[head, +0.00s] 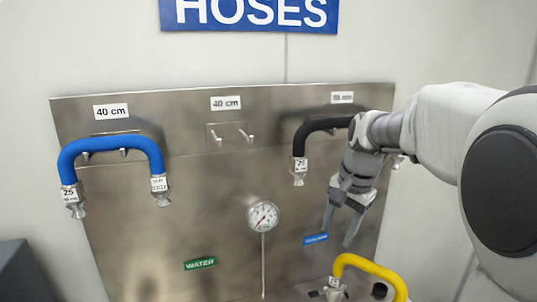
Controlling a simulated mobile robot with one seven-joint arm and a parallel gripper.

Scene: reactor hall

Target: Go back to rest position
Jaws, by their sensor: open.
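My gripper (340,225) is open and empty, pointing down in front of the right part of the steel panel (160,240). Its two fingers are apart, above the yellow hose (375,267) at the bottom right. The black hose (318,126) hangs on the panel at upper right, and my wrist hides its right part. The blue hose (112,144) hangs on the panel at upper left. My arm reaches in from the right edge.
A blue HOSES sign (250,14) is on the wall above. Empty hooks (231,137) are at the panel's middle. A round gauge (263,216) stands left of my gripper. A green WATER label (200,263) is lower left. A dark box (22,272) stands at bottom left.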

